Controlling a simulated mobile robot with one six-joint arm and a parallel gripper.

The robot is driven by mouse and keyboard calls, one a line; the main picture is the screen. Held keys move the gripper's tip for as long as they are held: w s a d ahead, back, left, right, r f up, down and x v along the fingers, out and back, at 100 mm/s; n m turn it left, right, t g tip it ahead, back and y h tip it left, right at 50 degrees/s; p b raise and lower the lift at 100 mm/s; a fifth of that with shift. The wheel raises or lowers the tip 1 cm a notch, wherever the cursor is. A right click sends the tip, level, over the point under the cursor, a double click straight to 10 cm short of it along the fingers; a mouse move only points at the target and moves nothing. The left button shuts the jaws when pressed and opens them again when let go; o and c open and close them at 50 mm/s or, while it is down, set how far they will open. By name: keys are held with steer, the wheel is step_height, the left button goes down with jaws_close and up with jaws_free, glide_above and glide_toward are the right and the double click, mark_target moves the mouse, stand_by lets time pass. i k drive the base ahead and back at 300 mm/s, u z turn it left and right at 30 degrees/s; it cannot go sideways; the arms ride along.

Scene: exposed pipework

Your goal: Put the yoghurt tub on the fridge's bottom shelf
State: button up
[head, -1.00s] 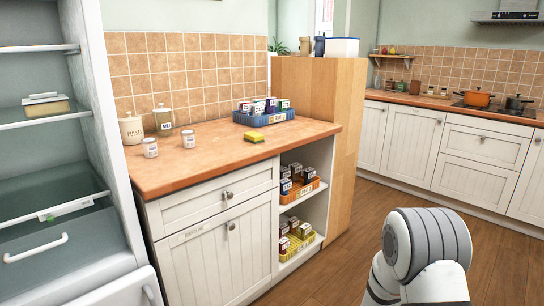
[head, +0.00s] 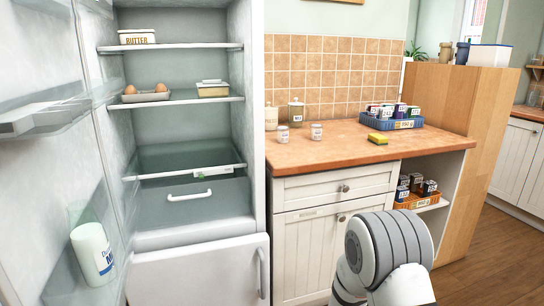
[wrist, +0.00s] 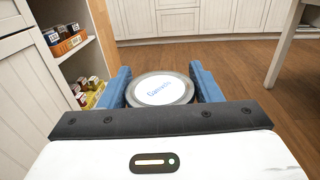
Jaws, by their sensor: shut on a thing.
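In the wrist view my gripper (wrist: 161,74) is shut on a round tub (wrist: 162,90) with a white lid, blue lettering and a grey rim, which I take for the yoghurt tub. The blue fingers are on either side of it; its lower part is hidden. The fridge (head: 256,130) stands open at the left of the head view. Its bottom shelf (head: 180,160) is glass, above a drawer with a white handle, and looks empty. In the head view my gripper is out of sight; only my arm shows at the bottom right.
The middle shelf (head: 180,98) holds an egg tray (head: 146,97) and a butter-like box (head: 213,90). A butter dish (head: 137,37) is on top. The open fridge door (head: 40,110) is on the left, a bottle (head: 92,253) in its rack. A counter (head: 340,150) adjoins the fridge's right.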

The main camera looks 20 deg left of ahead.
mark_target(199, 162)
steer(key=z, duration=1.2)
steer(key=i, duration=0.1)
steer(key=u, duration=2.5)
